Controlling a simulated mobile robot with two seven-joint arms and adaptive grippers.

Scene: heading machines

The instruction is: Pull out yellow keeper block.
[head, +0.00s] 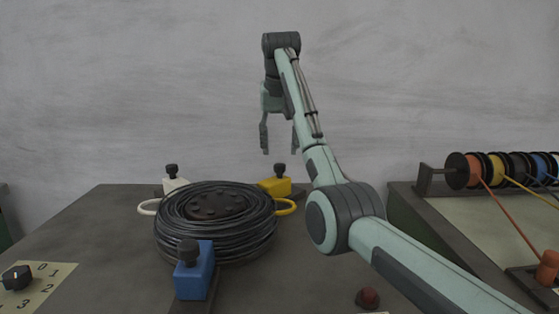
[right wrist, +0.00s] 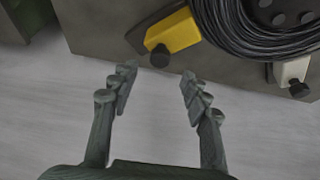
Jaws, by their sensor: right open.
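The yellow keeper block (head: 273,186) sits at the back right of the black wire coil (head: 215,218) on the grey table. It has a black knob on top and a yellow loop handle (head: 286,207) toward the coil's right side. My right gripper (head: 279,150) hangs open and empty above and behind the block, fingers pointing down. In the right wrist view the yellow block (right wrist: 176,32) lies beyond the open fingertips (right wrist: 156,82), apart from them, with its black knob toward the gripper. The left gripper is out of view.
A white block (head: 176,185) and a blue block (head: 194,272) also stand around the coil. A dial (head: 17,279) is at the front left and a red button (head: 368,297) at the front. A rack of coloured spools (head: 497,170) stands on the right bench.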

